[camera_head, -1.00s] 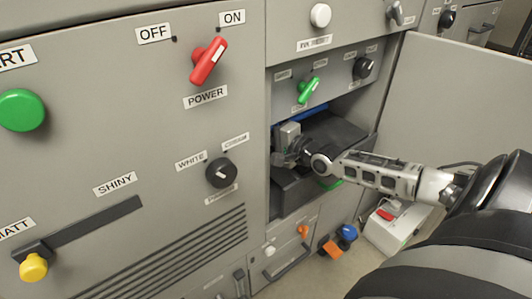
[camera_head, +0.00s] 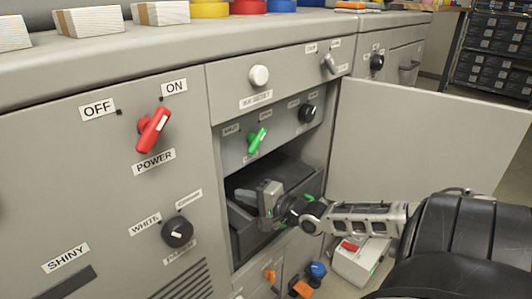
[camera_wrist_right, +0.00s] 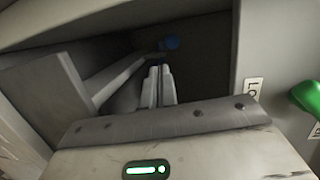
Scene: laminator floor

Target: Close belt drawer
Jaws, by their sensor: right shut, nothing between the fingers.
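The belt drawer (camera_head: 246,242) is a dark box in the open compartment below the green knob (camera_head: 257,139). Its near part shows below and to the left of my right gripper; my gripper and arm cover part of it, and how far it stands out is hard to tell. My right gripper (camera_head: 268,200) is at the compartment opening, in front of the dark interior. In the wrist view its two fingers (camera_wrist_right: 158,82) lie together with nothing between them, pointing into a dark recess. I cannot tell whether they touch the drawer. My left gripper is out of view.
An open grey door (camera_head: 420,135) stands to the right of the compartment. A white box with a red switch (camera_head: 360,262) is on the floor below my arm. A red power switch (camera_head: 153,130) and a black knob (camera_head: 177,232) stick out of the panel at left.

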